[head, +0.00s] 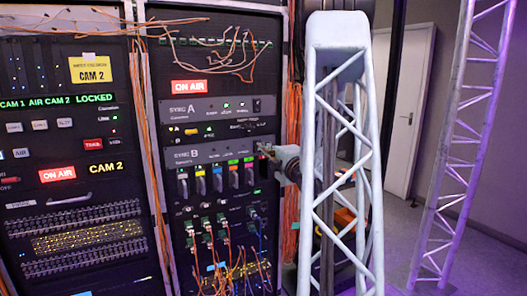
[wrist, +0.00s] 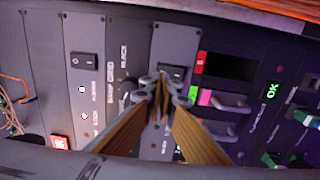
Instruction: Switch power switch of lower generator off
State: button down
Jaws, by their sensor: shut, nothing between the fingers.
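The lower generator, a grey panel marked SYNC B (head: 205,155), is in the rack in the head view, below the panel marked SYNC A (head: 210,110). My gripper (head: 263,149) is at the right end of the lower panel. In the wrist view my gripper (wrist: 163,88) is shut and empty, its tips in front of a dark switch (wrist: 172,72) on the lower panel. The tips partly hide this switch, so I cannot tell its position or whether they touch it. The upper panel's black rocker switch (wrist: 85,61) is in plain view to the left.
Below the lower panel is a row of handled modules with coloured labels (head: 217,180). Orange cables (head: 292,135) hang along the rack's right side. A white truss (head: 340,130) stands close to the right of my gripper. An open floor area (head: 400,220) lies behind it.

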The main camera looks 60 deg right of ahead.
jog(key=r+v, duration=0.1)
jog(key=v, duration=0.8)
jog(key=shift+r+p, duration=0.35)
jog(key=shift+p, duration=0.1)
jog(key=shift+s+a, duration=0.1)
